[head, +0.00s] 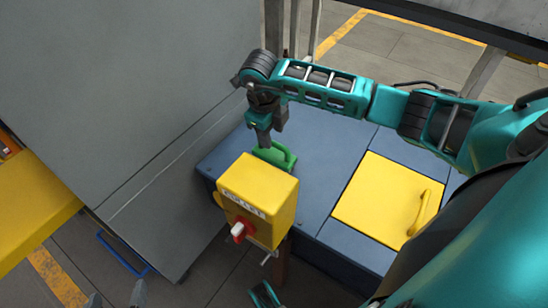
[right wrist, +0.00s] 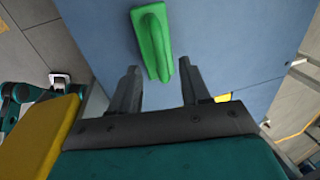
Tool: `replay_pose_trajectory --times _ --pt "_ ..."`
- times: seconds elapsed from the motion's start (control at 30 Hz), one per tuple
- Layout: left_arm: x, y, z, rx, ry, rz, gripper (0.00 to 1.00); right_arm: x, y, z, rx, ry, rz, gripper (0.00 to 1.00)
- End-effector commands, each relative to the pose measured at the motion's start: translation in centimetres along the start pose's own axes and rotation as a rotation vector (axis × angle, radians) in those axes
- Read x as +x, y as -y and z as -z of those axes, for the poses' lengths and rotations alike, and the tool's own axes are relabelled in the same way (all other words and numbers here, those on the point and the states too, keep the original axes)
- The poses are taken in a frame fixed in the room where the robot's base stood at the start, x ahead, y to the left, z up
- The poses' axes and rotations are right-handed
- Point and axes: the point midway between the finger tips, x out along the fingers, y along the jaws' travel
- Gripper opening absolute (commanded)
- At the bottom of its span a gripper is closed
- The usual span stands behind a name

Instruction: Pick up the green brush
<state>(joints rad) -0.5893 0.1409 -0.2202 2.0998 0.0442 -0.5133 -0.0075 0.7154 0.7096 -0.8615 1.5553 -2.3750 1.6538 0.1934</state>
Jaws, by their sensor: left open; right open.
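The green brush (head: 283,156) lies on the blue bench top (head: 325,180), behind a yellow switch box that hides part of its near side in the head view. My right gripper (head: 266,138) points down just above the brush. In the right wrist view the brush (right wrist: 151,36) lies ahead of my open right gripper (right wrist: 159,70), its lower end between the two fingertips. The fingers look apart from it. My left gripper (head: 116,298) is open and empty at the bottom left of the head view, with only its fingertips showing, far from the brush.
The yellow switch box (head: 258,200) with a red and white knob stands close in front of the brush. A yellow lid (head: 375,205) with a handle is set in the bench top to the right. A large grey panel (head: 130,90) rises at the left.

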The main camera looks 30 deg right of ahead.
Motion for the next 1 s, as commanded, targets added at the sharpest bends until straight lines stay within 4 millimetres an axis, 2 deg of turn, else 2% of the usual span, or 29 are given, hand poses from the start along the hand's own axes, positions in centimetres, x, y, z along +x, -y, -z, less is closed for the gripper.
replay_pose_trajectory --times 0.03,0.2,0.47,0.93,1.0 --pt "0.4 0.0 -0.2 0.001 -0.005 -0.002 0.83 1.3 -0.1 0.1 0.001 -0.004 -0.001 0.46" --pt "0.7 -0.2 -0.5 0.002 0.000 -0.008 0.83 3.5 0.1 0.1 0.002 -0.004 -0.001 0.46" --pt "0.6 -0.4 0.0 0.003 -0.005 -0.013 0.83 3.6 0.1 0.1 0.000 -0.001 0.000 0.46" --pt "0.6 -0.3 -0.2 0.005 -0.003 -0.011 0.83 3.6 0.1 0.1 0.001 -0.002 0.000 0.01" --pt "0.6 -0.3 -0.3 0.005 0.000 -0.011 0.83 3.6 0.1 0.1 0.001 -0.002 0.000 0.00"
